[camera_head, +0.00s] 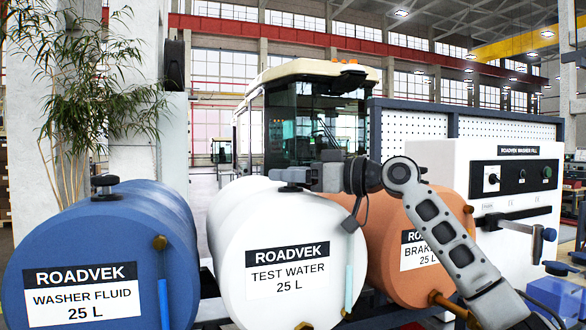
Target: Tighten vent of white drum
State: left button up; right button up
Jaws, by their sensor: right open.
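The white drum (230,230), labelled ROADVEK TEST WATER 25 L, lies on its side in the middle of the view. Its dark vent (289,188) sits on top and shows just under my gripper's fingers; its upper part is hidden by them. My right gripper (288,175) comes in from the right and is open, with its fingertips at the vent. I cannot tell whether the fingers touch it. My left gripper is not in view.
A blue washer fluid drum (100,235) with its own black vent (104,186) lies at left. An orange brake drum (400,215) lies at right, partly behind my right arm. A white washer fill cabinet (450,165) stands further right.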

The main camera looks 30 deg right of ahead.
jog(key=c, duration=1)
jog(key=shift+m+t+h, duration=0.3)
jog(key=shift+m+h, duration=0.1)
jog(key=shift+h, duration=0.2)
jog(key=m+h, duration=0.1)
jog(key=h, duration=0.1)
jog(key=m+t+h, duration=0.2)
jog(key=h, duration=0.1)
jog(key=shift+a+m+h, duration=0.25)
jog(key=shift+m+h, duration=0.05)
jog(key=shift+m, duration=0.1)
jog(key=m+h, duration=0.1)
jog(key=h, duration=0.1)
jog(key=m+h, duration=0.2)
jog(key=h, duration=0.1)
jog(key=shift+a+m+h, duration=0.1)
jog(key=shift+m+h, duration=0.2)
jog(key=m+h, duration=0.1)
jog(key=h, duration=0.1)
jog(key=m+g+h, duration=0.1)
jog(key=m+h, duration=0.1)
jog(key=h, duration=0.1)
jog(key=shift+m+g, duration=0.3)
jog(key=shift+f+m+g+h, duration=0.1)
jog(key=shift+m+g+h, duration=1.55)
jog(key=shift+h, duration=0.75)
